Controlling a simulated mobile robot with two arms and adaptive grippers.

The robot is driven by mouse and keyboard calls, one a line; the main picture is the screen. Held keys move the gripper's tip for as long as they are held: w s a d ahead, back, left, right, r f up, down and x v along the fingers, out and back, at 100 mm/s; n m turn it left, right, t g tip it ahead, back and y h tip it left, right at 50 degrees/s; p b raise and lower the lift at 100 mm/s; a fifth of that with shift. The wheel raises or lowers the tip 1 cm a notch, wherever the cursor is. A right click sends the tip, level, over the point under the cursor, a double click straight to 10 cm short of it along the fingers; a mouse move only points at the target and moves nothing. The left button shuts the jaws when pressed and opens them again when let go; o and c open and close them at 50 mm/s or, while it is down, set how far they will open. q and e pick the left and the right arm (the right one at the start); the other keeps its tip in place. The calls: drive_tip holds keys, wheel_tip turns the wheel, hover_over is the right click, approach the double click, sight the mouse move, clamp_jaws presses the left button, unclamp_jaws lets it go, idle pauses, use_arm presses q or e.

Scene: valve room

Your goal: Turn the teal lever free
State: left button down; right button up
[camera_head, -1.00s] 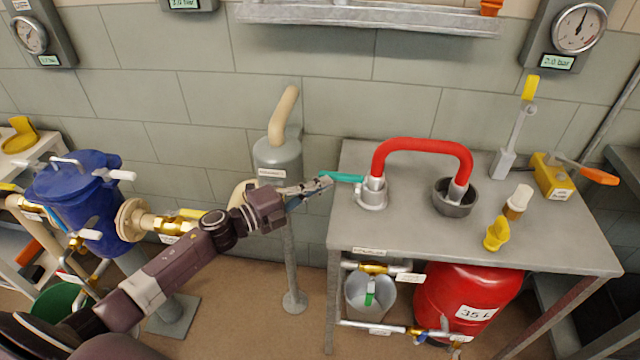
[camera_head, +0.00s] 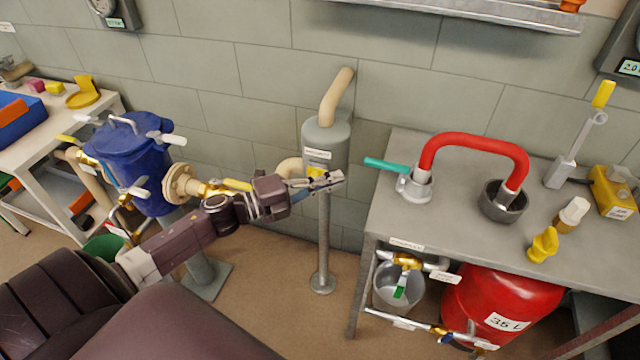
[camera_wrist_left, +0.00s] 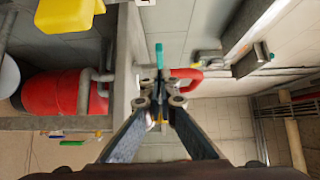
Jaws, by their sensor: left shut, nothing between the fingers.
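The teal lever (camera_head: 387,164) sticks out to the left from a grey cup-shaped coupling (camera_head: 415,188) on the metal table. A red hose (camera_head: 474,142) arches from that coupling to a dark round cup (camera_head: 503,202). My left gripper (camera_head: 338,178) is shut and empty, left of the lever's tip, with a gap between them. In the left wrist view the teal lever (camera_wrist_left: 159,54) shows beyond the closed fingertips (camera_wrist_left: 160,78), with the red hose behind. My right gripper is not in view.
A yellow knob (camera_head: 543,245), a white-capped bottle (camera_head: 572,213) and a yellow box (camera_head: 612,192) stand on the table's right. A grey post (camera_head: 324,235) with a beige pipe stands behind my gripper. A blue vessel (camera_head: 140,160) is at left. A red tank (camera_head: 500,305) sits under the table.

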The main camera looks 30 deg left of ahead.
use_arm(q)
drive_tip(key=shift+v, duration=1.75)
drive_tip(key=shift+d+f, duration=0.1)
drive_tip(key=shift+d, duration=0.05)
